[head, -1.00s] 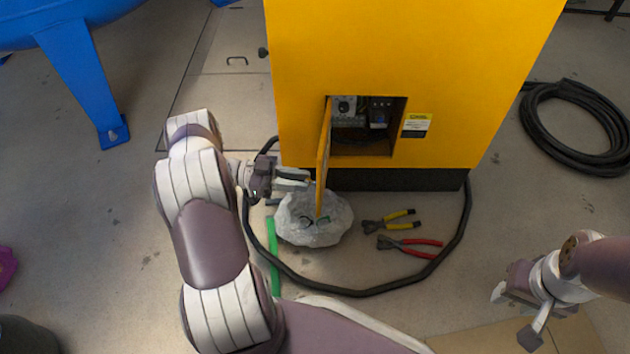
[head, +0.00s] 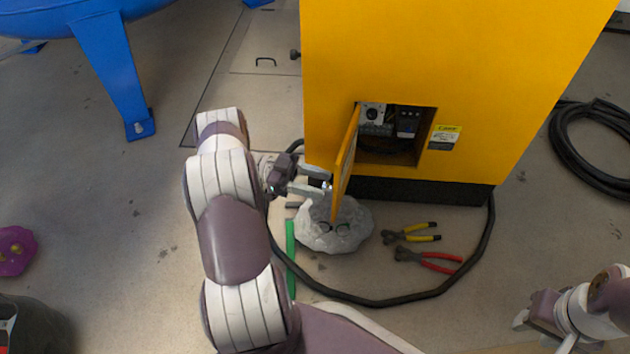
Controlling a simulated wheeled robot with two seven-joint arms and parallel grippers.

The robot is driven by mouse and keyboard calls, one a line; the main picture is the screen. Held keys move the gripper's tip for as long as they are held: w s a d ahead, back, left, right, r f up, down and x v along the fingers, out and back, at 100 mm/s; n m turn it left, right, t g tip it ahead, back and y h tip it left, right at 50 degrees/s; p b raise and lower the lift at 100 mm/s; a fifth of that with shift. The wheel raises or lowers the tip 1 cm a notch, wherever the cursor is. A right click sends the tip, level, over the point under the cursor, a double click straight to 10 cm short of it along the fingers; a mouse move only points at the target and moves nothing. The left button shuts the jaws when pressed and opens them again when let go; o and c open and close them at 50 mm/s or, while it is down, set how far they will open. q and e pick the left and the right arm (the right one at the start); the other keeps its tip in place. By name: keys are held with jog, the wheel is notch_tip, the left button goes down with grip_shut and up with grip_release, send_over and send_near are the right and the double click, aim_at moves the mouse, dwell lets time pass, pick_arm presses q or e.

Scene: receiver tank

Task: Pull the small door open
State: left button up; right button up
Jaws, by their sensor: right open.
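The small door (head: 345,170) is a thin yellow panel on the front of the yellow cabinet (head: 450,60). It stands swung out on the left side of a square opening (head: 388,150), and switches show inside. My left gripper (head: 326,182) is just left of the door, near its outer face. Its two fingers are apart, with a small knob-like piece by their tips; contact with the door is unclear. My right gripper (head: 545,330) is open and empty at the lower right, far from the door, partly cut off by the frame.
Below the door a pale, rock-like lump (head: 350,235) lies on the floor. Yellow-handled pliers (head: 412,233) and red-handled pliers (head: 428,260) lie beside it. A black hose (head: 380,302) loops around them. A blue-legged tank (head: 108,70) stands at left.

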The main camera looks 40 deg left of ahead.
pick_arm(q)
jog(key=v, duration=1.2)
jog(key=shift+p, duration=0.45)
